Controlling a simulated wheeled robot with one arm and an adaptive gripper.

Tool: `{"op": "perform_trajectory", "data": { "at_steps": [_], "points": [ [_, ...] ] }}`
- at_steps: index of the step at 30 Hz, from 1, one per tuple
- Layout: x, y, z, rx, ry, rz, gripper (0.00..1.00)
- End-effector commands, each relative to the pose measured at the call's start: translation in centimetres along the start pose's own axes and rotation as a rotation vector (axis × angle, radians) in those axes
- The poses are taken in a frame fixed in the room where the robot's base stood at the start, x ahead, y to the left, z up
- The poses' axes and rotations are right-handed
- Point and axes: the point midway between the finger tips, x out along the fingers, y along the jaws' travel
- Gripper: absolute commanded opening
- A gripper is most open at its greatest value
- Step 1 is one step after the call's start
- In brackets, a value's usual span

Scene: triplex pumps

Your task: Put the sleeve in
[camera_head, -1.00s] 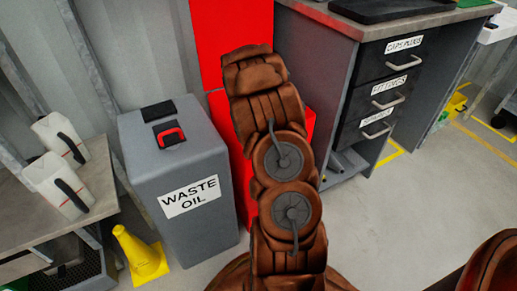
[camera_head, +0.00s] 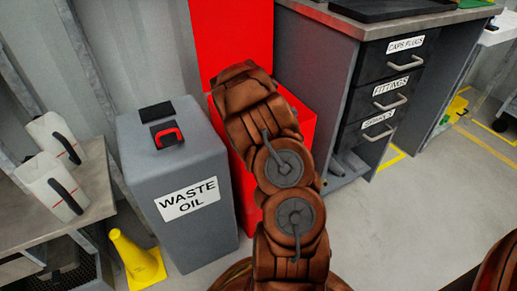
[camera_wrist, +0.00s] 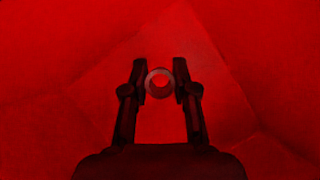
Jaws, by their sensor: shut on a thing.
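A small grey ring-shaped sleeve (camera_wrist: 160,96) shows end-on in the wrist view, its round opening facing the camera. My gripper (camera_wrist: 160,74) is shut on it, with one dark finger on each side. Red walls surround the gripper in the wrist view. In the head view, my brown arm reaches over a red open-topped bin (camera_head: 301,116), in front of a tall red panel (camera_head: 231,38). My gripper and the sleeve are hidden behind the arm there. No pump shows in either view.
A grey waste oil container (camera_head: 184,238) stands left of the red bin. A yellow cone (camera_head: 135,257) and a bench with white jugs (camera_head: 50,180) are further left. A drawer cabinet (camera_head: 380,105) stands to the right.

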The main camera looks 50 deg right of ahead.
Motion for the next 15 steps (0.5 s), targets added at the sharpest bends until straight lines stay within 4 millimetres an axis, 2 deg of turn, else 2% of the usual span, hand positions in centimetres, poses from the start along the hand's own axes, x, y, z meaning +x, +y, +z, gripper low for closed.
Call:
{"op": "perform_trajectory", "data": {
  "at_steps": [15],
  "points": [
    [0.69, 0.01, -0.40, -0.001, 0.000, -0.001, 0.00]
  ]
}}
